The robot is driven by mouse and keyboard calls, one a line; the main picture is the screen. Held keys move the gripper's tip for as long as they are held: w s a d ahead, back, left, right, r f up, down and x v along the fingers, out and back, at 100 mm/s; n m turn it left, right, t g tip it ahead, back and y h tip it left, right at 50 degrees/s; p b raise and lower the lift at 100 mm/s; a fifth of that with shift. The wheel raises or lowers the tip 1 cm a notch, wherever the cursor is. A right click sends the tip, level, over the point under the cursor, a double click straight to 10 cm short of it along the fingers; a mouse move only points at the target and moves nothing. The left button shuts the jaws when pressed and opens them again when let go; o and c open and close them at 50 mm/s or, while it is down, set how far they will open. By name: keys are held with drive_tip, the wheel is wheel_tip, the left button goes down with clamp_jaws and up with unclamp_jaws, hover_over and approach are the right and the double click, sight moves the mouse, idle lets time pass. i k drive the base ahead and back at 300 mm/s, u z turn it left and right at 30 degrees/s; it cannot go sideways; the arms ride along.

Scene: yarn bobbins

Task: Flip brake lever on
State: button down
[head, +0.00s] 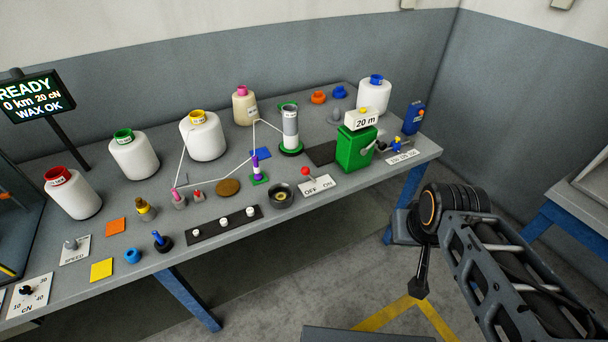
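The brake lever (306,171) has a red ball knob and stands on a white plate (327,184) marked OFF and ON, at the front edge of the grey table right of centre. Its knob leans left, over the OFF side. My gripper (419,289) hangs at the end of my arm, over the floor in front of the table's right end. It is well to the right of the lever and apart from it. It is dark and small in this view, and its fingers cannot be made out. I see nothing held in it.
A green box with a crank (355,150) stands behind right, beside a dark mat (321,153). A tall grey-white cylinder (290,128) stands behind the lever. Floor in front of the table is clear.

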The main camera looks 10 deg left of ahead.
sight(305, 170)
drive_tip(key=z, duration=0.2)
drive_tip(key=i, duration=0.6)
drive_tip(key=u, duration=2.65)
